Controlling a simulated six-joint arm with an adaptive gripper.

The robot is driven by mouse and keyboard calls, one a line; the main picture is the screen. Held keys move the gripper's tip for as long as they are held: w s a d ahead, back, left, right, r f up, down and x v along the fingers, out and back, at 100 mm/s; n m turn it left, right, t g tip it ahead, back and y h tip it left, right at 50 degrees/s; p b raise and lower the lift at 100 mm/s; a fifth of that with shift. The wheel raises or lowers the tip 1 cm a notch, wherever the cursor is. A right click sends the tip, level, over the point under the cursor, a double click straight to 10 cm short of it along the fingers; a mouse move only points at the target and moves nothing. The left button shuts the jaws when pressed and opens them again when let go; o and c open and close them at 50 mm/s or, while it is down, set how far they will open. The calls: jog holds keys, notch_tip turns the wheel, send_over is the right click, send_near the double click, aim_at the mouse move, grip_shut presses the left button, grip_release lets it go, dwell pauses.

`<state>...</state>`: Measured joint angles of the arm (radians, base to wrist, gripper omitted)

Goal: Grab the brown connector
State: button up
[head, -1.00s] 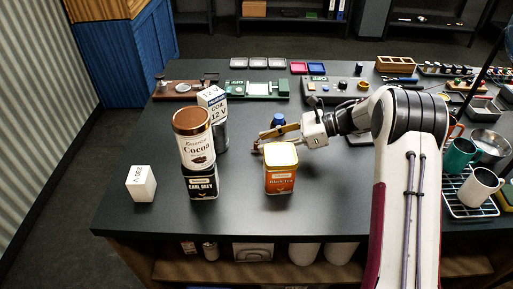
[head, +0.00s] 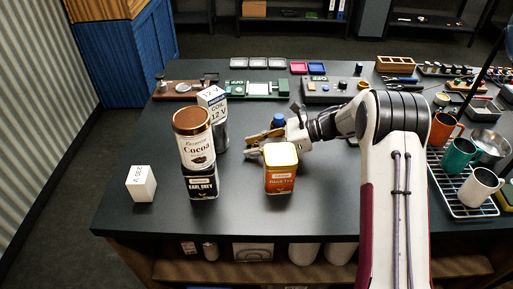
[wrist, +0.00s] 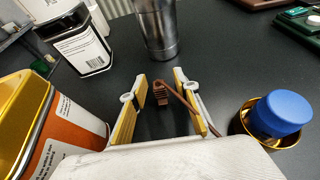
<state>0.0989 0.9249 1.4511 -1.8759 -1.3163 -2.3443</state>
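The brown connector (wrist: 163,97) lies on the dark table in the wrist view, a small ribbed piece with a brown lead running toward the right finger. My gripper (wrist: 160,100) is open, its yellow-padded fingers on either side of the connector, with gaps showing between the pads and its body. I cannot tell how high the fingertips are above the table. In the head view my gripper (head: 250,147) points left behind the orange tin, and the connector cannot be made out there.
An orange tea tin (head: 280,172) stands close in front of my gripper. A blue-capped item (wrist: 282,113) stands right of the fingers. A metal cylinder (wrist: 158,30) stands beyond them. A cocoa can (head: 194,140) sits on an Earl Grey tin (head: 201,184).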

aim_at(255, 142)
grip_shut()
jog(key=shift+r, duration=0.1)
jog(key=shift+r, duration=4.9)
